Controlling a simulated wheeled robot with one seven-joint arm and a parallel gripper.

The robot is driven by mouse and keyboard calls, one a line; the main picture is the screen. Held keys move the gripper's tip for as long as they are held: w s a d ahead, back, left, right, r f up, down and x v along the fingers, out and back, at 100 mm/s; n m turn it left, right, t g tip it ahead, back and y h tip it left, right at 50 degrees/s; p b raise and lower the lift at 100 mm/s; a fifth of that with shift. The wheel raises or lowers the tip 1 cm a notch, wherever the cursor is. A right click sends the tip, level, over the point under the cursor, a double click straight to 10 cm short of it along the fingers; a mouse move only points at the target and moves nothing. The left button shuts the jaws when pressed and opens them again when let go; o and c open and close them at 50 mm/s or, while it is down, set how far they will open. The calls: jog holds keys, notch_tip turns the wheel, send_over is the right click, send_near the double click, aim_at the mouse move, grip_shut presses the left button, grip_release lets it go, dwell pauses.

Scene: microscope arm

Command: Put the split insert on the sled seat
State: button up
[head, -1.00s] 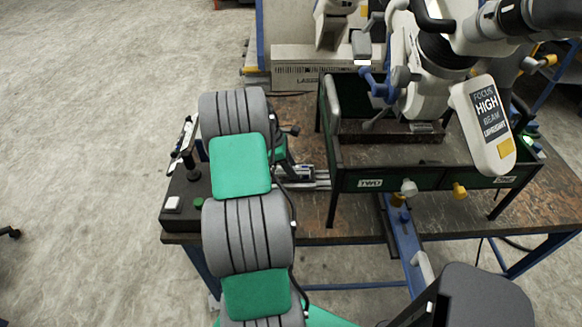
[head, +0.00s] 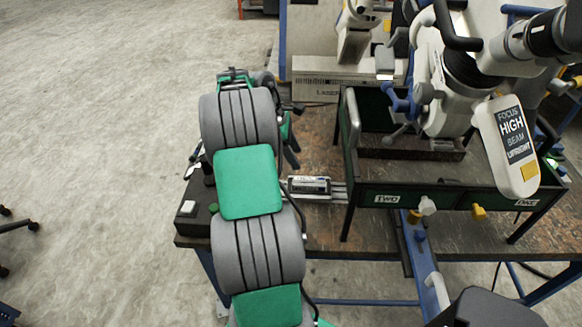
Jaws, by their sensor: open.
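My arm, grey with green panels, runs up the left of the head view and hides part of the bench. My gripper (head: 291,157) is partly behind the arm; its dark fingers point down over the bench, left of the dark-green frame. It is open, and I see nothing held in it. A small silver and white sled-like unit (head: 309,187) sits on metal rails just below and right of the fingers, apart from them in the picture. Its seat is too small to make out. I cannot pick out the split insert; it may be hidden.
A dark-green frame (head: 380,188) labelled TWO stands on the worn bench (head: 320,232), with a white microscope (head: 445,85) above it. The microscope's white panel (head: 508,145) hangs at the right. A black control box (head: 192,222) is at the bench's left corner. A beige instrument (head: 345,77) stands behind.

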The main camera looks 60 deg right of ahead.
jog(key=w+a+r+m+t, duration=0.1)
jog(key=w+a+r, duration=0.25)
jog(key=a, duration=0.35)
jog(key=w+a+r+t+h, duration=0.1)
jog(key=w+a+r+t, duration=0.1)
jog(key=w+a, duration=0.35)
jog(key=w+a+r+m+t, duration=0.1)
jog(key=w+a+r, duration=0.2)
jog(key=a, duration=0.5)
jog(key=s+a+m+t+y, duration=0.1)
jog(key=s+a+t, duration=0.1)
jog(key=a, duration=1.1)
jog(key=s+a+m+t+y, duration=0.2)
jog(key=s+a, duration=0.1)
jog(key=a, duration=1)
jog(key=shift+s+a+f, duration=0.25)
jog(key=shift+s+a, duration=0.15)
jog(key=shift+c, duration=0.4)
